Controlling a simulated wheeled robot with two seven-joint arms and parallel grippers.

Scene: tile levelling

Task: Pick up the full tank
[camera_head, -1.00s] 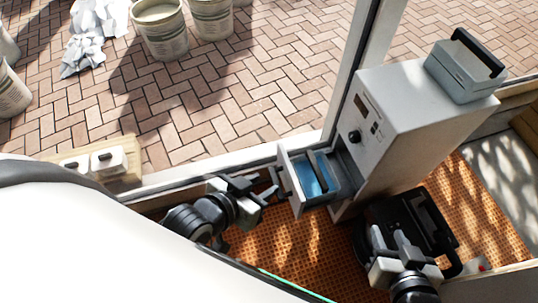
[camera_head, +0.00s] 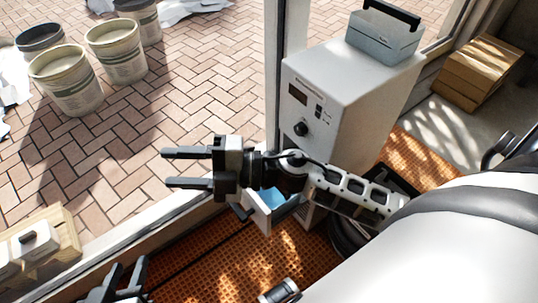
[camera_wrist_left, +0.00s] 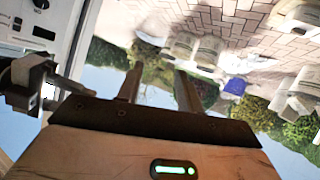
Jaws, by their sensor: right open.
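A pale blue-grey tank (camera_head: 383,38) with a black handle stands upright on top of the white machine (camera_head: 340,95). A second container holding blue (camera_head: 270,198) shows in the machine's pulled-out drawer (camera_head: 263,218), partly hidden by my right arm. I cannot tell from the frames which one is full. My right gripper (camera_head: 165,168) is open and empty, pointing left in front of the machine, away from both. My left gripper (camera_head: 128,267) is low at the bottom left, apart from both. In the left wrist view its fingers (camera_wrist_left: 158,82) are apart with nothing between them.
Buckets (camera_head: 66,80) stand on the brick paving (camera_head: 170,90) at the upper left. A wooden board with white blocks (camera_head: 38,245) lies at the lower left. Cardboard boxes (camera_head: 478,70) are at the upper right. An orange perforated mat (camera_head: 200,265) covers the floor by the machine.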

